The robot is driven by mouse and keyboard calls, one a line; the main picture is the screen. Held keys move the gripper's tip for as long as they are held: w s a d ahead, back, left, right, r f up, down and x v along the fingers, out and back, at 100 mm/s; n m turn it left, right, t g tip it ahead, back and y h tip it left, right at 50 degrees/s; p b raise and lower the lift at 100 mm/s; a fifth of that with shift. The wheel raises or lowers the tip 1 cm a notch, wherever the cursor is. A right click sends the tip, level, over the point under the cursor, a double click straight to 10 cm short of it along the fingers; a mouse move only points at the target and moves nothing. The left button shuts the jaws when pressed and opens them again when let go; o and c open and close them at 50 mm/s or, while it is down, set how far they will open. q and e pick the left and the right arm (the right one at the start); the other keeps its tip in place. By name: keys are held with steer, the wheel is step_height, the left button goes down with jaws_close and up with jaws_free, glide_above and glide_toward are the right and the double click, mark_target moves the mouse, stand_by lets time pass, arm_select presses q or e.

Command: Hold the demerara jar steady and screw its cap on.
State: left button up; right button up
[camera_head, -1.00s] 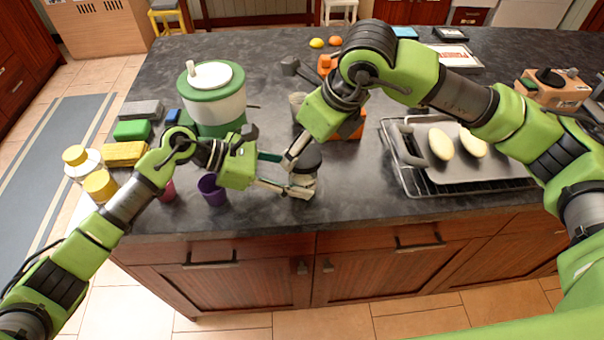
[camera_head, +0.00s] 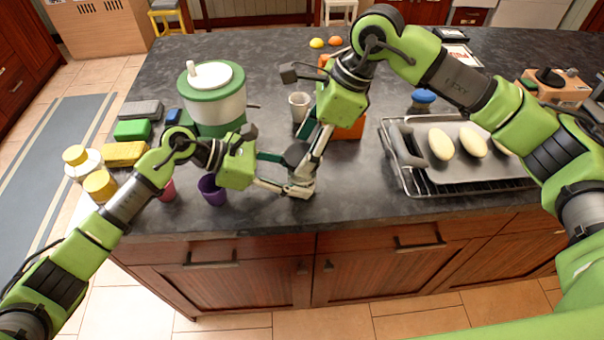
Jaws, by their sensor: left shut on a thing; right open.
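The demerara jar (camera_head: 303,181) stands near the front edge of the counter, a small pale jar mostly hidden by my grippers. Its dark cap (camera_head: 295,153) shows at the top of the jar; I cannot tell how tightly it sits. My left gripper (camera_head: 290,186) comes in from the left, low down, and is shut on the jar. My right gripper (camera_head: 302,165) points down from above, open, with its fingers around the cap area. Whether the fingers touch the cap is not clear.
A purple cup (camera_head: 211,190) stands left of the jar, and a green-and-white dispenser (camera_head: 213,98) behind it. A grey cup (camera_head: 299,106) and an orange block (camera_head: 350,130) are behind my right gripper. A tray on a rack (camera_head: 488,178) lies to the right.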

steer(key=n+g, duration=0.2)
steer(key=n, duration=0.3)
steer(key=shift+n, duration=0.3)
steer(key=n, duration=0.2)
steer(key=n+g+h, duration=0.1)
steer(key=n, duration=0.1)
steer(key=shift+n+g+h, duration=0.3)
steer(key=shift+n, duration=0.1)
steer(key=c, duration=1.1)
steer(key=m+t+y, duration=0.1)
steer(key=m, duration=0.2)
steer(key=shift+s+m, duration=0.1)
steer(key=shift+m, duration=0.3)
steer(key=shift+c, duration=0.2)
steer(key=m+t, duration=0.2)
steer(key=m, duration=0.3)
steer(key=m+t, duration=0.2)
steer(key=m, duration=0.3)
steer(key=shift+w, duration=0.2)
